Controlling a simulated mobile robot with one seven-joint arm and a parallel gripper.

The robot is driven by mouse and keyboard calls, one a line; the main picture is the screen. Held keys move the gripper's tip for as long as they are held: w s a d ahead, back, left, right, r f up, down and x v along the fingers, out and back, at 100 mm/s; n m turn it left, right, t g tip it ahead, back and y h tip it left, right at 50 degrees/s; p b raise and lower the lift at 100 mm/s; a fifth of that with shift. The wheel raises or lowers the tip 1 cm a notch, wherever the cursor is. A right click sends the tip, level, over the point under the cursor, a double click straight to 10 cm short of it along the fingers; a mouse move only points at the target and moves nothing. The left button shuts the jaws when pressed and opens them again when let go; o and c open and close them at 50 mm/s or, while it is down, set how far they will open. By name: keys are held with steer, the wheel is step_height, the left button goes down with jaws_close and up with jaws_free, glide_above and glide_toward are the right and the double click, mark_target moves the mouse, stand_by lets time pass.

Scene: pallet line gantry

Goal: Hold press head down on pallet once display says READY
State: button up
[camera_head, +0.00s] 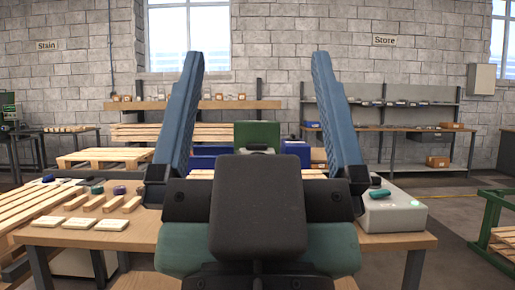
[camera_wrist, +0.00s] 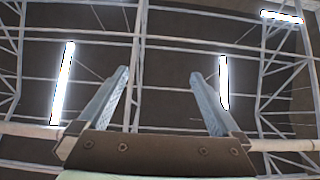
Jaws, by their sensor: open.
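My gripper (camera_head: 258,70) points upward in the middle of the head view, its two blue fingers wide apart with nothing between them. The wrist view also shows the open fingers (camera_wrist: 160,80), against the ceiling. A green block-like thing (camera_head: 257,135) stands behind my gripper; I cannot tell whether it is the press head. A light wooden pallet (camera_head: 105,155) lies at the left, beyond the near table. A grey box (camera_head: 393,212) with a small green light sits on the table at the right. I can read no READY display. My gripper and wrist hide the table's middle.
Wooden pieces (camera_head: 95,224) and small coloured items lie on the near table (camera_head: 150,235) at the left. A green frame (camera_head: 492,225) with slatted wood stands at the right edge. Shelves (camera_head: 385,105) line the brick wall. Floor shows clear right of the table.

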steer(key=shift+r, duration=0.25)
steer(key=c, duration=0.5)
step_height(320, 180, up, 10)
steer(key=p, duration=1.1)
steer(key=shift+r, duration=0.2)
jaws_close()
step_height(320, 180, up, 20)
steer(key=p, duration=2)
steer(key=shift+r, duration=0.2)
